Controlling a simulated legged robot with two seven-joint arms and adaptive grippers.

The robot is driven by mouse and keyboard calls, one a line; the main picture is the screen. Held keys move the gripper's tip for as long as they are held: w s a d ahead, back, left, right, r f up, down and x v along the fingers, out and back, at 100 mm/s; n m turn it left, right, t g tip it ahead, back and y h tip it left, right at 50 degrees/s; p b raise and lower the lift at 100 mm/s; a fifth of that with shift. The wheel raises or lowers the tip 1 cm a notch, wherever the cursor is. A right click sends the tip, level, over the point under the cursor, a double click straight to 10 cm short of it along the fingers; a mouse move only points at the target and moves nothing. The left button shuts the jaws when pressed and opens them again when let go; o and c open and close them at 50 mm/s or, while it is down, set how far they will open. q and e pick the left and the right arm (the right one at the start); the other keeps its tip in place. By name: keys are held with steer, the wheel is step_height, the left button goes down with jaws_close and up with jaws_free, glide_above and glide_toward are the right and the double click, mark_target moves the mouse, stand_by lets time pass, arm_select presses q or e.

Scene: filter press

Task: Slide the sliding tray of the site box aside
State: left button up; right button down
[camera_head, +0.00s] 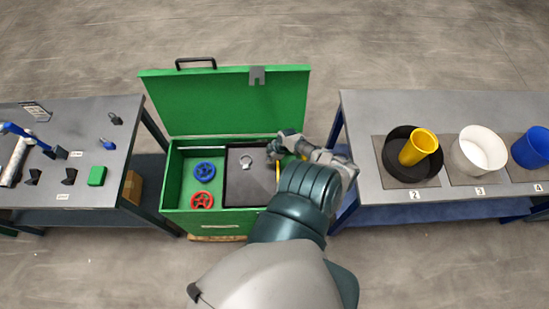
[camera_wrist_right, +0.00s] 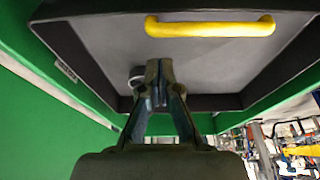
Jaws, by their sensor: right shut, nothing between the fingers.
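The green site box (camera_head: 215,224) stands open between two tables. Its dark grey sliding tray (camera_head: 238,194) lies in the right part of the box. In the right wrist view the tray (camera_wrist_right: 85,42) fills the top, with a yellow handle (camera_wrist_right: 210,27). A small ring (camera_head: 246,161) lies in the tray; it also shows beside the fingers in the right wrist view (camera_wrist_right: 135,78). My right gripper (camera_head: 274,152) is over the tray's right side. In the right wrist view its fingers (camera_wrist_right: 158,72) are together and empty, apart from the handle. My left gripper is not in view.
The raised green lid (camera_head: 225,105) stands behind the box. A blue handwheel (camera_head: 204,169) and a red handwheel (camera_head: 202,201) lie in the left part. A tool table (camera_head: 90,135) is on the left; a table with bins (camera_head: 365,108) is close on the right.

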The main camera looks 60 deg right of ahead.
steer(key=w+a+p+v, duration=0.1)
steer(key=v, duration=0.8)
steer(key=shift+d+r, duration=0.25)
steer(key=shift+r, duration=0.35)
steer(key=shift+w, duration=0.1)
